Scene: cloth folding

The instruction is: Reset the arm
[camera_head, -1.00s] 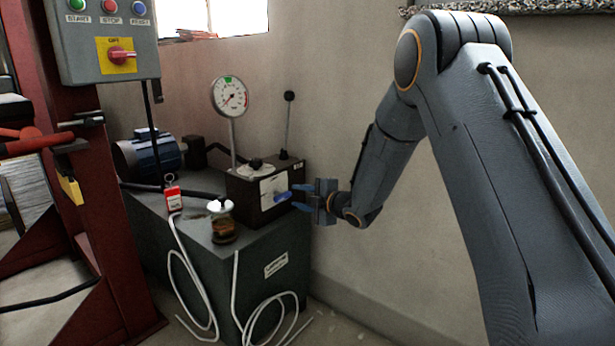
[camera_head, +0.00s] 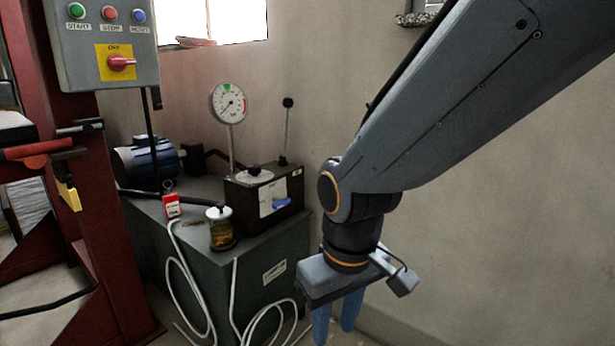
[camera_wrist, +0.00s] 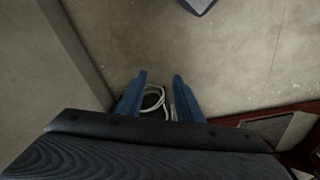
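My gripper (camera_head: 336,318) hangs from my arm in the right half of the head view, its blue fingers pointing down. It is in front of the wall and to the right of the green cabinet. In the wrist view my gripper (camera_wrist: 158,85) shows two blue fingers spread apart with nothing between them but floor and a coil of white cable behind. The fingertips touch nothing that I can see. No cloth shows in either view.
The green cabinet (camera_head: 272,292) carries a black box (camera_head: 262,200) with a blue handle, a gauge (camera_head: 229,103), a motor (camera_head: 148,160) and a jar (camera_head: 220,228). White cables (camera_head: 270,318) hang down its front. A red press frame (camera_head: 100,220) and a control box (camera_head: 100,45) stand left.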

